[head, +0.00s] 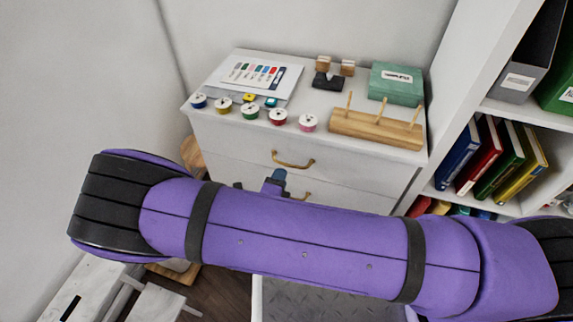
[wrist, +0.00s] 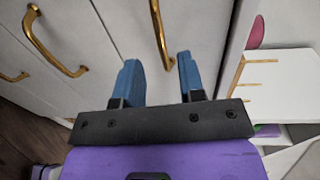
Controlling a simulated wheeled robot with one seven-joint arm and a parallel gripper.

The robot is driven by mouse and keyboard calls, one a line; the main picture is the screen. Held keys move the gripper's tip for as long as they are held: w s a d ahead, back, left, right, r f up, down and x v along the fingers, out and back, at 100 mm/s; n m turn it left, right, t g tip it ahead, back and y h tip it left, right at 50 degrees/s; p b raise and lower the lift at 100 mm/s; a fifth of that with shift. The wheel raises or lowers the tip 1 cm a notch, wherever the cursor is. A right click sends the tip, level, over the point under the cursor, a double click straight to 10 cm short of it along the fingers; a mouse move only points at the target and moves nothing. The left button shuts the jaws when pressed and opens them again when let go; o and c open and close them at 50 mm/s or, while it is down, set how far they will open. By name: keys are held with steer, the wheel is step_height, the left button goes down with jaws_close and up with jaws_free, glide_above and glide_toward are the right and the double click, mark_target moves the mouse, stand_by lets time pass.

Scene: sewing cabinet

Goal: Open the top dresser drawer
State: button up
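The white dresser (head: 375,178) stands against the wall. Its top drawer (head: 235,143) looks closed, with a curved brass handle (head: 293,162). In the wrist view the picture is turned sideways, and this handle (wrist: 158,32) runs down toward the space between my fingers. My gripper (wrist: 159,68) is open, with its two blue fingers apart and one on either side of the handle's lower end. Contact with the handle cannot be made out.
Thread spools, a colour card (head: 262,73), a green box (head: 396,84) and a wooden peg rack (head: 376,128) sit on the dresser top. A lower drawer handle (wrist: 50,45) is beside the top one. A bookshelf (head: 470,98) closes off the right side.

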mark_target(286, 164)
steer(key=x, duration=0.6)
steer(key=shift+w+d, duration=0.1)
steer(key=shift+w, duration=0.25)
steer(key=shift+c, duration=0.4)
jaws_close()
